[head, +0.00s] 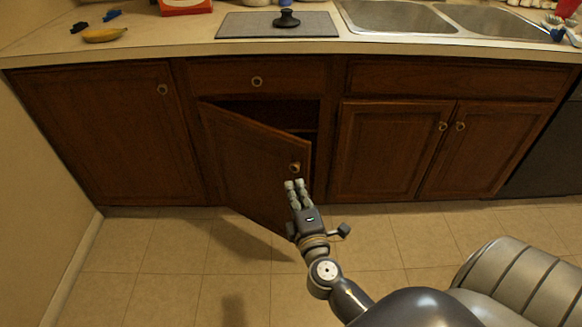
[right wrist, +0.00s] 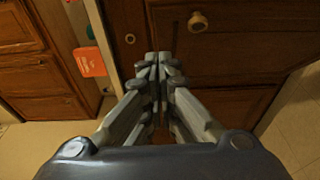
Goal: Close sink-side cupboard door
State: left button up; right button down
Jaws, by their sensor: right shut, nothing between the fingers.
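The cupboard door (head: 245,165) under the drawer left of the sink stands ajar, hinged on its left, with its free right edge swung out toward me. A dark gap shows above it and to its right. Its round knob (head: 295,167) is near the upper right corner; a round knob (right wrist: 197,21) also shows in the right wrist view. My right gripper (head: 295,184) is shut and empty, just below the knob in the head view. I cannot tell whether its fingertips touch the door. The right wrist view shows the fingers (right wrist: 158,62) together before the wood. My left gripper is not in view.
The neighbouring cupboard doors (head: 100,135) and the drawer (head: 258,80) are shut. The counter above holds a banana (head: 103,35), a dark mat (head: 240,25) with a black-handled object, and the sink (head: 400,16). The tiled floor (head: 170,250) is clear.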

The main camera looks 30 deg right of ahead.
jog(key=p, duration=0.1)
send_near(292, 145)
jog(key=w+a, duration=0.2)
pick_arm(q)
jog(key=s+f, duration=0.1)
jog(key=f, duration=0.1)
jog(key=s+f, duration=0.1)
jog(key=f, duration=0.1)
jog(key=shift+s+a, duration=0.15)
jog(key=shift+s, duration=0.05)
pick_arm(e)
jog(key=w+d, duration=0.2)
jog(key=d, duration=0.1)
jog(key=shift+w+d, duration=0.2)
jog(key=shift+w, duration=0.05)
jog(key=shift+d, duration=0.1)
